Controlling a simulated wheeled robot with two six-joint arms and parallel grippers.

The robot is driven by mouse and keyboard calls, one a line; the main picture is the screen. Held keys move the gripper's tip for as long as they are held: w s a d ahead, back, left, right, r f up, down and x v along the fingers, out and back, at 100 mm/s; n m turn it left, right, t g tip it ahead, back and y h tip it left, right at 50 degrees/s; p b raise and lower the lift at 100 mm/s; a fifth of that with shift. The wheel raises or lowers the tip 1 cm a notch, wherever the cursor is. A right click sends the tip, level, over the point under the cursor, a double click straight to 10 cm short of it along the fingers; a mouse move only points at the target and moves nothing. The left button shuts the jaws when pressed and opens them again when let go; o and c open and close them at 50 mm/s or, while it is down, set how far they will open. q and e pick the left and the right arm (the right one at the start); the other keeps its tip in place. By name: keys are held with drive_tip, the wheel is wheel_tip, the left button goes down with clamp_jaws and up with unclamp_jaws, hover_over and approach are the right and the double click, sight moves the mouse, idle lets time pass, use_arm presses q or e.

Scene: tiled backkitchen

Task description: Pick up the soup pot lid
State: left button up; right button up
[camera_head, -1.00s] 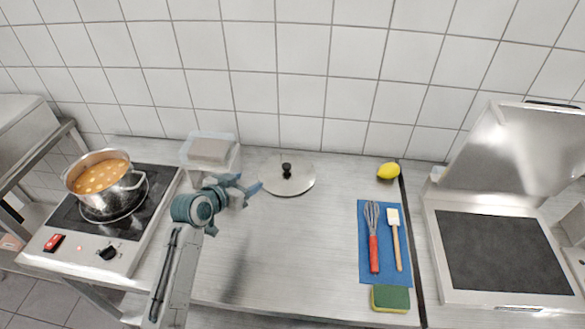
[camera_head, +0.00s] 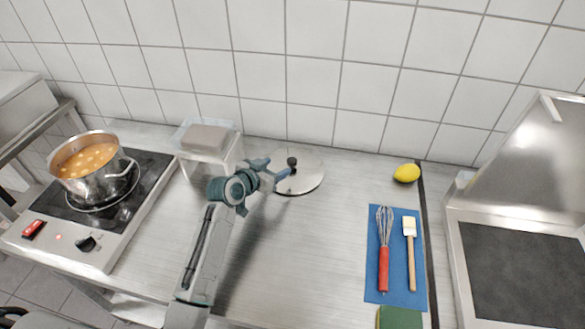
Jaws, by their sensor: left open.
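The soup pot lid (camera_head: 307,178) is a round steel disc with a black knob (camera_head: 291,162) on top. It lies on the steel counter near the tiled wall, in the middle of the head view. My left gripper (camera_head: 275,168) is open and empty, its fingers pointing at the lid from the left. The fingers overlap the lid's left edge in the picture, close to the knob; I cannot tell whether they touch the lid. The soup pot (camera_head: 92,180), full of orange soup, stands uncovered on the hob at the left. My right gripper is not in view.
A clear container with a grey block (camera_head: 203,139) stands left of the lid. A lemon (camera_head: 406,173), a blue cloth (camera_head: 397,286) with a whisk (camera_head: 384,255) and a brush (camera_head: 410,245), and a green sponge (camera_head: 399,318) are at the right. The front middle counter is clear.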

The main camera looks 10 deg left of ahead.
sight(291, 160)
use_arm(q)
drive_tip(key=shift+x, duration=0.8)
drive_tip(key=shift+w+d+f, duration=0.1)
drive_tip(key=shift+w+d, duration=0.1)
drive_tip(key=shift+d, duration=0.05)
drive_tip(key=p+x, duration=0.2)
drive_tip(key=x, duration=0.2)
drive_tip(key=shift+d, duration=0.1)
drive_tip(key=shift+w+d+f, duration=0.1)
drive_tip(key=shift+w+f, duration=0.1)
drive_tip(key=shift+w, duration=0.05)
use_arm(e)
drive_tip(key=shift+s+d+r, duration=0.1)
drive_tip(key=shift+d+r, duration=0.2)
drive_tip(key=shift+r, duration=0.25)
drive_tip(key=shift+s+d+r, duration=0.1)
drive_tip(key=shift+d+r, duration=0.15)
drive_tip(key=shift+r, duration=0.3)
use_arm(q)
drive_tip(key=c, duration=1.2)
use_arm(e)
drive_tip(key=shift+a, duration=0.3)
use_arm(q)
drive_tip(key=shift+r, duration=0.1)
